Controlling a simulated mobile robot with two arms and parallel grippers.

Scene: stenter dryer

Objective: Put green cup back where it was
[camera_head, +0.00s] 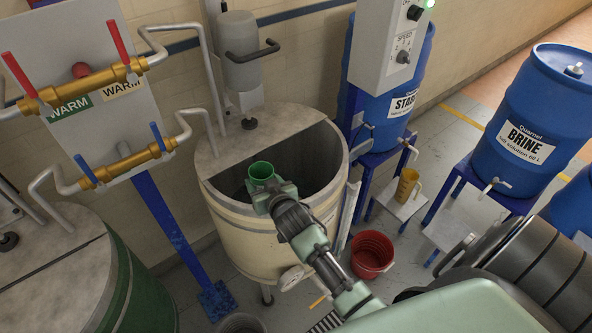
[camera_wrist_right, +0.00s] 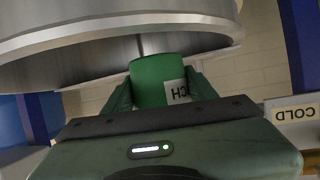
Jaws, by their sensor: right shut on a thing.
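In the right wrist view the cup (camera_wrist_right: 158,78) sits between the two fingers of the gripper (camera_wrist_right: 160,95), with part of a white label ending in "CH" showing. The inside of the cup cannot be made out. My left gripper is not in view.
A half lid (camera_head: 235,150) with a mixer covers the vat's back left. A yellow jug (camera_head: 407,184) stands on a small stand below the blue starch drum (camera_head: 388,108). A red bucket (camera_head: 372,254) is on the floor. A brine drum (camera_head: 527,120) stands right; valve pipes are left.

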